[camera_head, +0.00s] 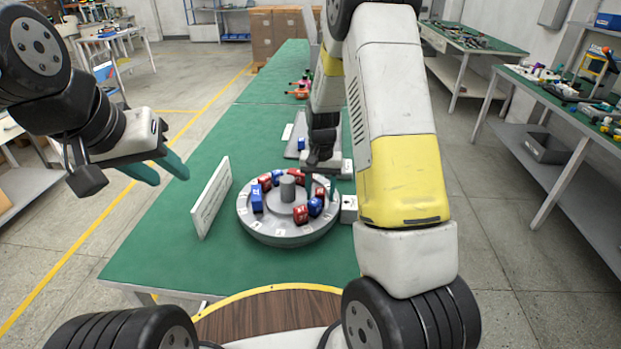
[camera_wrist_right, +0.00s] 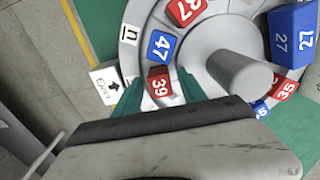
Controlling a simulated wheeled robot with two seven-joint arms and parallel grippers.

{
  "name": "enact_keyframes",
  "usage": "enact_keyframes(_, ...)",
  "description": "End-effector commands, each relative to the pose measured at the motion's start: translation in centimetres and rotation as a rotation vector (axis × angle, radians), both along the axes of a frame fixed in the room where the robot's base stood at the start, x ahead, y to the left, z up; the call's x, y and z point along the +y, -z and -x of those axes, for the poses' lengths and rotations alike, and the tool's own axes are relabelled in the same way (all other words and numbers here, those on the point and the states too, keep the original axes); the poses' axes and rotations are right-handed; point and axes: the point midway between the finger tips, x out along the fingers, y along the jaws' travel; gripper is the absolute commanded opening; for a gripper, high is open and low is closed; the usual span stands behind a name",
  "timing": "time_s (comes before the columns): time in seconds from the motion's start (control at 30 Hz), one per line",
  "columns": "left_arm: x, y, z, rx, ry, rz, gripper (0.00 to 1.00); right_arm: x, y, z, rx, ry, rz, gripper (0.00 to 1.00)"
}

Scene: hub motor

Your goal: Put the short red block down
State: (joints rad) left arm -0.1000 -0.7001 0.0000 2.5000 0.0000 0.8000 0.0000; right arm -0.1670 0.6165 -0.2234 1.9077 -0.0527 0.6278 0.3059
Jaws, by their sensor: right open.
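The short red block, marked 39, stands in the ring of the round grey hub (camera_head: 270,232), on its right side in the head view. In the right wrist view the red block 39 (camera_wrist_right: 158,84) sits between the two teal fingertips of my right gripper (camera_wrist_right: 160,92). The fingers are apart, one on each side of it; whether either touches it I cannot tell. In the head view my right gripper (camera_head: 320,186) reaches down over that side of the hub. My left gripper (camera_head: 168,170) is open and empty, in the air left of the table.
Blue 47 (camera_wrist_right: 160,45) and red 37 (camera_wrist_right: 185,10) are beside block 39. A tall blue block 27 (camera_wrist_right: 292,42) stands across the central post (camera_wrist_right: 238,72). A white upright panel (camera_head: 211,198) stands left of the hub.

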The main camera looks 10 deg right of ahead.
Motion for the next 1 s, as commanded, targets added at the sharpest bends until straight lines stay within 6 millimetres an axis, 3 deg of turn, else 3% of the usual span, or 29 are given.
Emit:
enact_keyframes(0.17,0.0,0.0,0.0,0.000,0.000,0.000,0.36,0.0,-2.2,-0.1,-0.005,0.000,-0.001,0.49)
enact_keyframes(0.5,0.0,0.0,0.0,0.000,0.000,0.000,0.36,0.0,-9.7,-0.1,-0.005,0.000,-0.001,0.49)
enact_keyframes(0.77,0.0,0.0,0.0,0.000,0.000,0.000,0.36,0.0,-12.8,0.0,-0.002,0.000,0.000,0.49)
enact_keyframes(0.87,0.0,0.0,0.0,0.000,0.000,0.000,0.36,0.0,-14.0,0.5,-0.017,-0.005,-0.011,0.49)
enact_keyframes(1.0,0.0,0.0,0.0,0.000,0.000,0.000,0.36,0.1,-17.6,2.9,-0.081,-0.035,-0.053,0.49)
